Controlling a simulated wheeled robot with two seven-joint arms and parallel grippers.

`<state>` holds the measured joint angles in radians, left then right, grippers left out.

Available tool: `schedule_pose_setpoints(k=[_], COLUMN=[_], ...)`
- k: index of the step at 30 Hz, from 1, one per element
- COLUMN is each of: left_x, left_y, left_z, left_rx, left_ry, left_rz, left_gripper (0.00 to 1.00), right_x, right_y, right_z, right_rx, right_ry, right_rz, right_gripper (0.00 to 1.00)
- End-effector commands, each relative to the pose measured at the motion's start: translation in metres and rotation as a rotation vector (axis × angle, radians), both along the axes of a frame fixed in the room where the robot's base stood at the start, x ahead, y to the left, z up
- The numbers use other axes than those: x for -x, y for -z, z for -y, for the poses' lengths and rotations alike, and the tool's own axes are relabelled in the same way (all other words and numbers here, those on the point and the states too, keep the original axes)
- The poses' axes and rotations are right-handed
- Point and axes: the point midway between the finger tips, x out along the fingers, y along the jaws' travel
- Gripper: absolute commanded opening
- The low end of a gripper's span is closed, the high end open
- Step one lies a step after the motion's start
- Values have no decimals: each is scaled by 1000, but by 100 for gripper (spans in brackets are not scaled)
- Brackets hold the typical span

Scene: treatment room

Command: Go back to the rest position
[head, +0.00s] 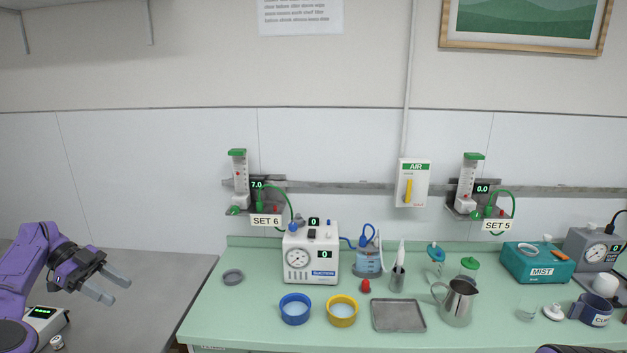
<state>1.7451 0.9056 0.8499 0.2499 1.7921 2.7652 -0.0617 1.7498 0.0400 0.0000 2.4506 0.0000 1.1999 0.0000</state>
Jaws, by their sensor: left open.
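My left gripper (117,289) is at the left of the head view, at the end of my purple arm. Its two grey fingers are apart, with nothing between them. It hangs over the grey side counter, left of the green bench (240,285) and apart from the things on it. A small dark piece at the bottom edge, right of the middle, may be part of my right arm; my right gripper does not show.
On the bench stand a suction unit (311,258), a blue bowl (295,318), a yellow bowl (342,320), a metal tray (397,328), a steel jug (458,304) and a teal MIST box (538,271). Wall flowmeters (239,180) hang behind. A white device (43,322) sits below my left arm.

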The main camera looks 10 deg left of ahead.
Motion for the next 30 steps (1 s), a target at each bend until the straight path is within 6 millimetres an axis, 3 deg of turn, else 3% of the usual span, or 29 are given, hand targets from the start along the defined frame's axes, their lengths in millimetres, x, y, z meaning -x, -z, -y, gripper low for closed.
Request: schedule_pose_setpoints(k=[8, 14, 19, 22, 26, 29, 30], left_x=[14, 30, 38, 26, 9, 21, 32], left_y=[51, 114, 186, 235, 305, 354, 372], left_z=[-7, -7, -3, 11, 70, 125, 147], left_rx=[-220, -494, -828, -1030, -1138, -1061, 969], left_ry=[152, 469, 1044, 1581, 2380, 2862, -2935], left_rz=[-87, -218, -321, -316, -148, 55, -142], left_gripper=[47, 47, 47, 47, 47, 47, 47], right_x=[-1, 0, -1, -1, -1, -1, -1], right_y=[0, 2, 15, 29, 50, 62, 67], right_z=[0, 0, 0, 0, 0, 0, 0], right_rx=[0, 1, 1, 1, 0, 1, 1], right_ry=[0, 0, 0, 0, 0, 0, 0], right_rz=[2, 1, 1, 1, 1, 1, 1], right_gripper=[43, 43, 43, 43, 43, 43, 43])
